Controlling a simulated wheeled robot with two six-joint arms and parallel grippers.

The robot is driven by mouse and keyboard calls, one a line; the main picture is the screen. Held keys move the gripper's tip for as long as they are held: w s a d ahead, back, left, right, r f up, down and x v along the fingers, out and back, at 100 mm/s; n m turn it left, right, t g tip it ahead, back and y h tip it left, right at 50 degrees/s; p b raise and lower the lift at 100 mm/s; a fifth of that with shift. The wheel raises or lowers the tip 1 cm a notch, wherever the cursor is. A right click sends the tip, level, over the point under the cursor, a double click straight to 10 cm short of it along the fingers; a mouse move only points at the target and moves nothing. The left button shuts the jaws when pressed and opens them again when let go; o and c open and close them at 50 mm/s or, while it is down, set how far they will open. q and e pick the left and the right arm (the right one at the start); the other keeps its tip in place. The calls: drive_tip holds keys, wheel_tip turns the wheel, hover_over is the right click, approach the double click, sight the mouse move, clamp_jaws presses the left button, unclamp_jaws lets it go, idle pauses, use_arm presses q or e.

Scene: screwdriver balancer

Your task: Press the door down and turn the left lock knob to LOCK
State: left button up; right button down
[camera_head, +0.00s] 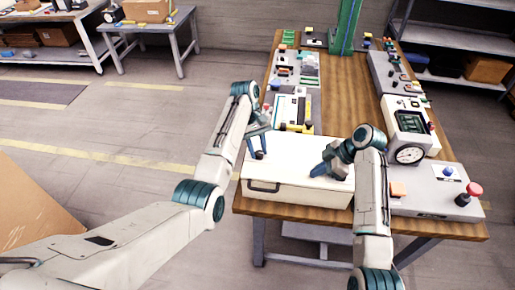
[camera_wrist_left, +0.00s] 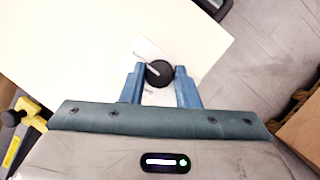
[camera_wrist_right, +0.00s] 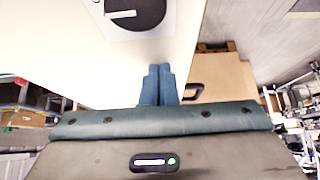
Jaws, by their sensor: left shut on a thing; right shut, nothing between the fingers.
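The white door (camera_head: 296,158) is the flat top of a white box near the table's front; it looks down, though I cannot tell if it is fully seated. The black left lock knob (camera_wrist_left: 159,73) stands at its left side, its pale pointer line slanting to the upper left in the left wrist view. My left gripper (camera_wrist_left: 159,76) is around the knob, shut on it. My right gripper (camera_wrist_right: 158,68) is shut and empty at the door's front edge; I cannot tell if it touches. Another black knob (camera_wrist_right: 137,12) with a white line shows beyond it.
The box's front has a dark handle (camera_head: 263,187). A panel with a red button (camera_head: 474,189) and a gauge unit (camera_head: 409,154) stand to the right. Tool trays (camera_head: 293,107) sit behind the box. The wooden table (camera_head: 345,95) is bare along its middle strip.

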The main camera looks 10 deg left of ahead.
use_arm(q)
drive_tip(key=shift+s+f, duration=0.15)
drive_tip(key=shift+f, duration=0.05)
use_arm(e)
drive_tip(key=shift+s+f, duration=0.1)
drive_tip(key=shift+f, duration=0.15)
use_arm(q)
drive_tip(key=o, duration=1)
drive_tip(key=shift+r, duration=0.1)
